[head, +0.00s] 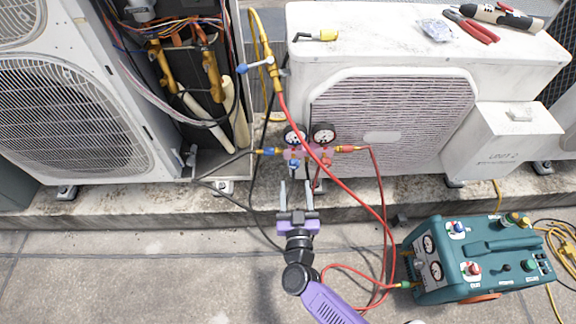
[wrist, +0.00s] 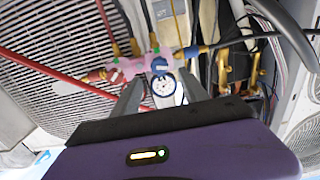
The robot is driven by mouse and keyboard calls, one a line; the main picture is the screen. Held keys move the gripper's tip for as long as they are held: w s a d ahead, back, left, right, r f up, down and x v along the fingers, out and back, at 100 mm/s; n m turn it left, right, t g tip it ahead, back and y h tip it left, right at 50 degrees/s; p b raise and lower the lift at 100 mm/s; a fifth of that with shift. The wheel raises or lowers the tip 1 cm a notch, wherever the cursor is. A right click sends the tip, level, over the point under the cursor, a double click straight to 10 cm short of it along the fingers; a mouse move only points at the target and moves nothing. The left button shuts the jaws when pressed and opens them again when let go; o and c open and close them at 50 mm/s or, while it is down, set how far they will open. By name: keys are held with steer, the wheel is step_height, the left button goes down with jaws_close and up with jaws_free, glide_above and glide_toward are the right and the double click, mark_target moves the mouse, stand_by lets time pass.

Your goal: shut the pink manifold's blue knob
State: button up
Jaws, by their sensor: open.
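The pink manifold (head: 305,153) hangs in front of the right condenser, with two round gauges on top and hoses at both ends. It also shows in the wrist view (wrist: 140,67). Its blue knob (head: 294,165) is on the lower left of the body in the head view. In the wrist view the blue knob (wrist: 160,66) lies between the lines of my two fingers. My gripper (head: 296,184) is open, its fingertips just short of the knob, with nothing visible between them. Whether a fingertip touches the knob cannot be told.
A red knob (head: 317,180) is close on the right of the blue one. A red hose (head: 340,182) passes across the manifold. A teal machine (head: 480,262) stands on the paving at right. An opened condenser with loose wires is at left. Paving at lower left is clear.

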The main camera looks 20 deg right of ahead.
mark_target(294, 167)
steer(key=b+x, duration=0.2)
steer(key=x, duration=0.5)
steer(key=shift+w+d+b, duration=0.15)
steer(key=shift+w+b, duration=0.1)
steer(key=shift+b, duration=0.1)
steer(key=shift+c, duration=0.2)
jaws_close()
